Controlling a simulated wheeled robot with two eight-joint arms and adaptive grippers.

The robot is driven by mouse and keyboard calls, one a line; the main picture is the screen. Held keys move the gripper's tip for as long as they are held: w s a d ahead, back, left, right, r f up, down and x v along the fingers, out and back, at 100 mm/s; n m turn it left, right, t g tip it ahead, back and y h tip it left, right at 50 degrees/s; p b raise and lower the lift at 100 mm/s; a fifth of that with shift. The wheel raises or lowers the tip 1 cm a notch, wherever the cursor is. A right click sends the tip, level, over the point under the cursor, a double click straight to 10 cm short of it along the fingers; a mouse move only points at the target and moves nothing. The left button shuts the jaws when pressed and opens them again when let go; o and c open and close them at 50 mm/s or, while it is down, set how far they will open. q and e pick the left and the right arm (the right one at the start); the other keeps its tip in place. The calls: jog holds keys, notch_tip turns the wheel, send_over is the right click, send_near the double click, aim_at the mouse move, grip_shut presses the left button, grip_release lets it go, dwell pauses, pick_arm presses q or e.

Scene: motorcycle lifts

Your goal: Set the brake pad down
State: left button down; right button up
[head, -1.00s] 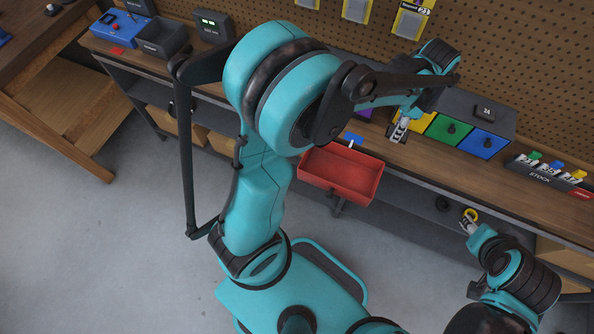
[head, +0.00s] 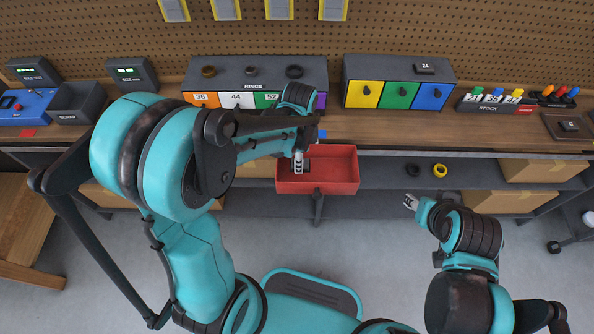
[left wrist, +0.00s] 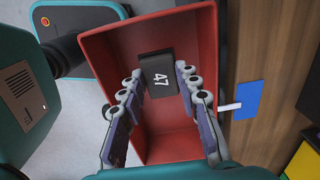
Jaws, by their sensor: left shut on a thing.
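The brake pad (left wrist: 157,73) is a dark block marked 47, seen in the left wrist view between my left fingertips. My left gripper (left wrist: 160,80) is shut on it, within the outline of the red tray (left wrist: 208,38). In the head view my left gripper (head: 299,162) points down into the left part of the red tray (head: 335,188), and the pad cannot be made out there. Whether the pad touches the tray floor I cannot tell. My right gripper (head: 410,202) is in front of the bench, low on the right; its fingers are too small to judge.
The tray juts out from the front of the wooden bench (head: 390,130). A blue card (left wrist: 246,99) lies beside it. Behind stand a cabinet with coloured drawers (head: 397,95) and a RINGS cabinet (head: 230,75). A yellow ring (head: 440,170) lies on the lower shelf.

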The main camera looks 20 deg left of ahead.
aim_at(297, 175)
pick_arm(q)
jog(key=shift+s+a+f, duration=0.2)
jog(key=shift+a+f, duration=0.05)
jog(key=shift+f, duration=0.2)
jog(key=shift+f+b, duration=1)
jog(key=shift+f, duration=0.75)
jog(key=shift+f, duration=0.1)
jog(key=c, duration=1.1)
grip_release()
